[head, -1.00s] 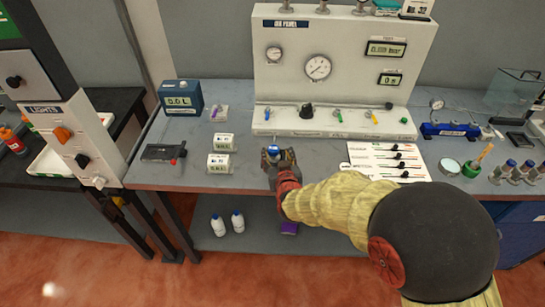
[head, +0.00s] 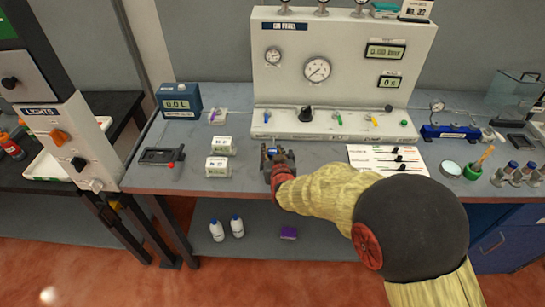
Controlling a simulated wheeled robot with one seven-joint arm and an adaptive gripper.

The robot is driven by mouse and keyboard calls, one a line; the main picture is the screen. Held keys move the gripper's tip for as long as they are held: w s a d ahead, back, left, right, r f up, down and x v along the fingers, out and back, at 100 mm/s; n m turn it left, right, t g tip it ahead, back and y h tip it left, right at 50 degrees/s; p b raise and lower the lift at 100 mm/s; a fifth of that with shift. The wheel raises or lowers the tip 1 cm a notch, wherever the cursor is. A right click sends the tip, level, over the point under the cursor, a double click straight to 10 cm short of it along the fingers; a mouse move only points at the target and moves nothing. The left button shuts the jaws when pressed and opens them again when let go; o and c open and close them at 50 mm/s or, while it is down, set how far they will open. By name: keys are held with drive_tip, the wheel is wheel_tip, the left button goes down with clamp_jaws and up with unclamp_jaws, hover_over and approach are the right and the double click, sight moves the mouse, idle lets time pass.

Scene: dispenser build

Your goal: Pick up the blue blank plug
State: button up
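My gripper (head: 278,155) is over the front middle of the grey bench, in front of the white gas panel. Its dark fingers point away from me. A small blue piece (head: 272,151), which looks like the blue blank plug, shows between the fingers. It is too small to tell whether the fingers touch it or whether it rests on the bench. The lower part of the blue piece is hidden by my gripper.
The white gas panel (head: 345,70) stands behind my gripper. Two white boxes (head: 218,167) are close on its left, and a white card with black tools (head: 385,158) lies to its right. A blue meter (head: 178,102) stands at the back left. Bench space between boxes and card is mostly clear.

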drive_tip(key=c, duration=0.6)
drive_tip(key=shift+r, duration=0.15)
drive_tip(key=shift+c, duration=0.3)
